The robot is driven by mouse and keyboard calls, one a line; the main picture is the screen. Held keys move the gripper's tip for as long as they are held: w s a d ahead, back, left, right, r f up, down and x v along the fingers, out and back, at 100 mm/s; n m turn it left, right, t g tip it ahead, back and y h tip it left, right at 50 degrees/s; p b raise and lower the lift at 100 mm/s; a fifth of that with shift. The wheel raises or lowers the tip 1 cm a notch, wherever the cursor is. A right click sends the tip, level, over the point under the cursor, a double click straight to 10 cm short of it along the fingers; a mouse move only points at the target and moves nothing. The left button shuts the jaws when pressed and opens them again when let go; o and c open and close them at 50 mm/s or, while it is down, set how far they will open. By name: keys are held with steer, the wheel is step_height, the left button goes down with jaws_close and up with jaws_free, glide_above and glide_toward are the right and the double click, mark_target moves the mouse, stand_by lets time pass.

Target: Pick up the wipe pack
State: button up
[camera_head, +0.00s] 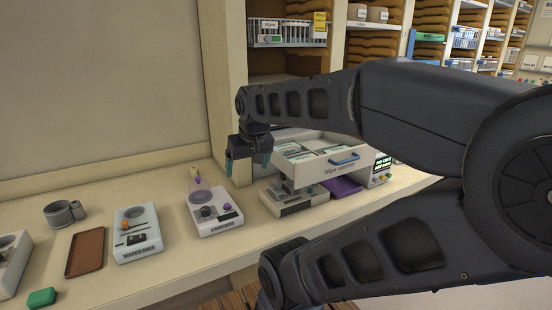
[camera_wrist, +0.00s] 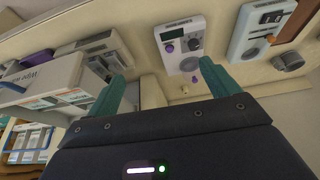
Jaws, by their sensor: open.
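A white drawer labelled "Wipe warmer" (camera_head: 332,168) stands pulled open, with a blue handle on its front. Flat white-and-green packs (camera_head: 296,150), which look like wipe packs, lie inside it; my arm partly covers the drawer's back. My gripper (camera_head: 248,163) is open and empty, its teal fingers pointing down, to the left of the drawer and above the counter. In the wrist view my gripper (camera_wrist: 163,78) has nothing between its fingers. The drawer (camera_wrist: 48,78) shows at the left there, and its contents are only partly visible.
The counter (camera_head: 180,254) carries a white device with a purple knob (camera_head: 214,212), a pale blue device (camera_head: 138,234), a brown tray (camera_head: 86,252), a grey cup (camera_head: 60,214) and a green block (camera_head: 41,298). A purple tray (camera_head: 343,187) lies below the drawer. Shelves stand behind.

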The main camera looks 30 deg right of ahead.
steer(key=w+d+r+m+g+h, duration=0.1)
steer(key=w+d+m+g+h, duration=0.15)
steer(key=w+d+m, duration=0.75)
steer(key=m+g+h, duration=0.2)
steer(key=m, duration=0.5)
glide_toward(303, 158)
steer(key=f, duration=0.4)
steer(key=shift+s+d, duration=0.25)
steer(key=shift+d, duration=0.15)
steer(key=shift+s+d+x, duration=0.1)
steer(key=shift+s+x, duration=0.05)
steer(key=shift+x, duration=1.15)
steer(key=shift+s+d+x, duration=0.1)
steer(key=shift+s+x, duration=0.05)
steer(key=shift+x, duration=1.15)
steer(key=shift+r, duration=0.1)
